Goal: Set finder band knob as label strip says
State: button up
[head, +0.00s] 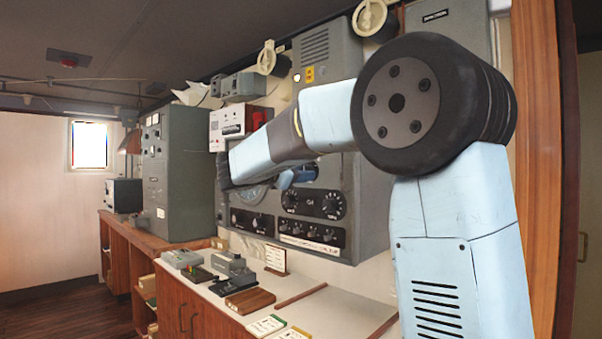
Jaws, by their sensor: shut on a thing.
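A grey radio panel (368,215) stands against the wall behind my arm. It carries a black plate with two large dials (331,205), a lower row of knobs (312,231) and a smaller knob plate (252,221) at left. A pale strip (308,243) runs under the lower row; its writing is too small to read. My gripper (291,179) is at the panel's face, above the dials, and largely hidden by my arm. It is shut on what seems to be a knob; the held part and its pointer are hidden. I cannot tell which knob is the finder band knob.
A pale counter (300,310) below holds a telegraph key (231,266), a brown block (250,301), a small standing card (275,259) and flat cards (266,325). A tall grey cabinet (180,175) stands at left. Open floor (65,318) lies at far left.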

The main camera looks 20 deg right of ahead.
jog(key=shift+m, duration=1)
jog(key=o, duration=1)
jog(key=v, duration=1.3)
jog(key=shift+s+a+f, duration=0.1)
jog(key=shift+s+a, duration=0.05)
jog(key=shift+a, duration=0.15)
